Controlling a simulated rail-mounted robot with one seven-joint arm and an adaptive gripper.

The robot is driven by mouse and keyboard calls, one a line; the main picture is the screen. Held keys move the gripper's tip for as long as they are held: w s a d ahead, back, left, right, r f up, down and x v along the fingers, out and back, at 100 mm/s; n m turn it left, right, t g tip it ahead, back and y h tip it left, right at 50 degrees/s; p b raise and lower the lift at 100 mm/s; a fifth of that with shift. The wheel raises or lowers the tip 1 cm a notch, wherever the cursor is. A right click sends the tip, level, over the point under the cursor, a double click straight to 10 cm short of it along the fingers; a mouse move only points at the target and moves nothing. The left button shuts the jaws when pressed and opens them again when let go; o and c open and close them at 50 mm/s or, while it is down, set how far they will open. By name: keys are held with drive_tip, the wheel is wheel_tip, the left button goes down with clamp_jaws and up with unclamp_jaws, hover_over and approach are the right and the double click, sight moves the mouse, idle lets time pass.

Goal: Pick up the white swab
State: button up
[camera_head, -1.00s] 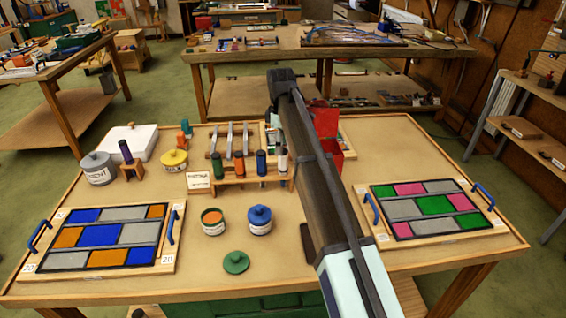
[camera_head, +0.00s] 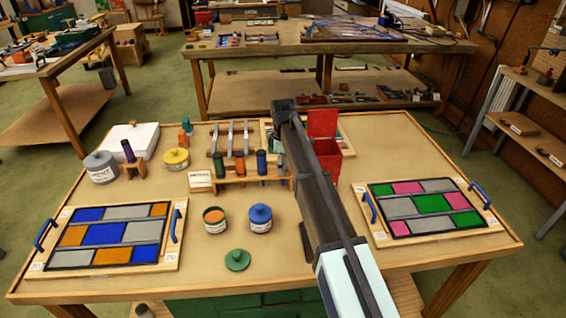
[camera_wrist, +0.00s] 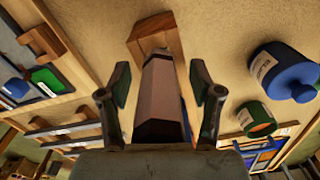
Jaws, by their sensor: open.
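A pale, pinkish-white swab (camera_wrist: 160,90) with a dark near end stands between my fingers in the wrist view, in shadow. It appears to be the white swab, at the right end of a wooden rack (camera_wrist: 150,28). In the head view the rack (camera_head: 229,182) holds several coloured swabs, and my arm mostly hides its right end. My gripper (camera_wrist: 159,92) is open, one finger on each side of the swab with visible gaps. My fingertips are hidden in the head view.
A blue-lidded jar (camera_head: 260,219) and an open jar (camera_head: 214,220) stand in front of the rack, near a green lid (camera_head: 237,260). A red open box (camera_head: 324,142) is right of my arm. Leaded panels lie left (camera_head: 108,237) and right (camera_head: 424,208).

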drive_tip(key=c, duration=1.1)
drive_tip(key=shift+r, duration=0.1)
wheel_tip(320, 180, up, 20)
drive_tip(key=b, duration=0.4)
